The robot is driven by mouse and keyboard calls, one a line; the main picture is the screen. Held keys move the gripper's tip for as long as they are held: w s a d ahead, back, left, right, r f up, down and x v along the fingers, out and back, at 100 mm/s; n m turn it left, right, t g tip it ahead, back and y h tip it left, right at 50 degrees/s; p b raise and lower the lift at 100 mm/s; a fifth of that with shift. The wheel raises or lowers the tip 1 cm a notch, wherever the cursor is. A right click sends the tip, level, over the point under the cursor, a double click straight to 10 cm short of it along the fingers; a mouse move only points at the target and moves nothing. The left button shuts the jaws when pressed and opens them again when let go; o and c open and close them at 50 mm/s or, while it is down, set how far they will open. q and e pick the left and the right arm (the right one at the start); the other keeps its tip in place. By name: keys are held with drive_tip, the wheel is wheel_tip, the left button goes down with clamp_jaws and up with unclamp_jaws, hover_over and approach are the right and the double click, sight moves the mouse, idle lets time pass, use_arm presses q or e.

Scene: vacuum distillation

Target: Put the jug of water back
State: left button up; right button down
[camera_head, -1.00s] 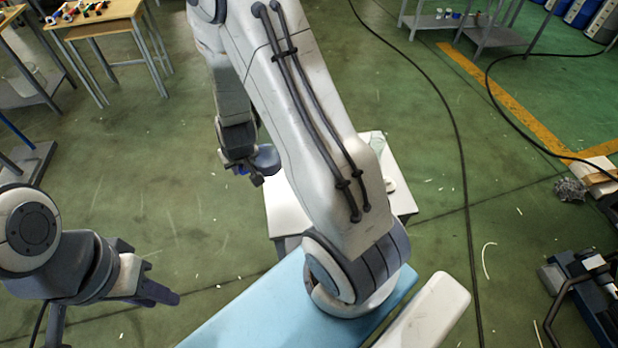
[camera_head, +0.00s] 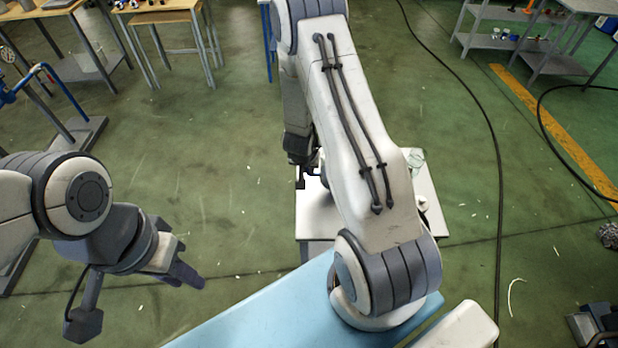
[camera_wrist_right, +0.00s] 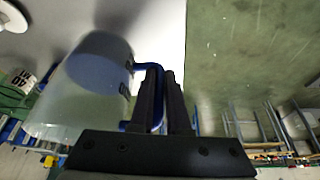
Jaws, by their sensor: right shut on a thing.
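The jug (camera_wrist_right: 85,85) is translucent with a blue handle (camera_wrist_right: 150,68), and the liquid in it looks bluish. It fills the left of the right wrist view, which looks upside down. My right gripper (camera_wrist_right: 162,72) is shut on the handle. A shadow lies on the white tabletop (camera_wrist_right: 165,25) beside the jug; I cannot tell whether the jug touches it. In the head view my right gripper (camera_head: 304,176) is at the left part of the small white table (camera_head: 432,205), and my right arm hides most of the jug. My left gripper (camera_head: 182,262) hangs empty over the floor.
A clear glass item (camera_head: 416,160) and a small white item (camera_head: 422,203) are on the white table, right of my arm. A light blue surface (camera_head: 270,310) is in front. Workbenches (camera_head: 165,18) stand at the back left. Green floor lies open between them.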

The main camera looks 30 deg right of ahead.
wheel_tip(320, 180, down, 4)
drive_tip(key=shift+r, duration=0.25)
drive_tip(key=shift+f, duration=0.1)
drive_tip(key=shift+f, duration=0.15)
drive_tip(key=c, duration=0.9)
unclamp_jaws()
drive_tip(key=shift+r, duration=0.2)
